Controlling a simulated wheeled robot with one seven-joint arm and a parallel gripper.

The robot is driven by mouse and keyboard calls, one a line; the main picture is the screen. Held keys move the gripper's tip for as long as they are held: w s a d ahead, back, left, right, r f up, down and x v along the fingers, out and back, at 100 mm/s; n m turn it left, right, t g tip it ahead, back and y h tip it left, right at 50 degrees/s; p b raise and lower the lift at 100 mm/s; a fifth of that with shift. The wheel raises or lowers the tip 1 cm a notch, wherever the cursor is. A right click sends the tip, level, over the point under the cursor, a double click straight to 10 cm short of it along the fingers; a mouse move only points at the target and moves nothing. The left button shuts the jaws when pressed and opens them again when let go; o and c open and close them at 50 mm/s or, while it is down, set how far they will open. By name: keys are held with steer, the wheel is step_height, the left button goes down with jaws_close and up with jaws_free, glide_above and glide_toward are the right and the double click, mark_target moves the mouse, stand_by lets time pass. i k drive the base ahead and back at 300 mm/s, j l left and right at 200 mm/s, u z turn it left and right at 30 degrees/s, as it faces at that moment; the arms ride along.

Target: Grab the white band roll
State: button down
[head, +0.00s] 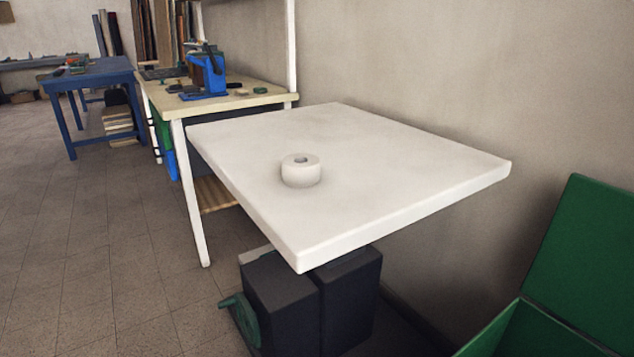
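The white band roll (300,175) lies flat on the white tabletop (400,185), a little left of its middle. It is a short, thick ring with a small dark hole facing up. Nothing touches it except the tabletop under it. My gripper is not in the head view.
A green open box (580,265) is at the right. A bench (240,100) with a blue machine (208,72) and a blue table (90,78) stand behind left. Floor at left is clear.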

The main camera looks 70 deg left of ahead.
mark_target(300, 169)
steer(key=u, duration=2.65)
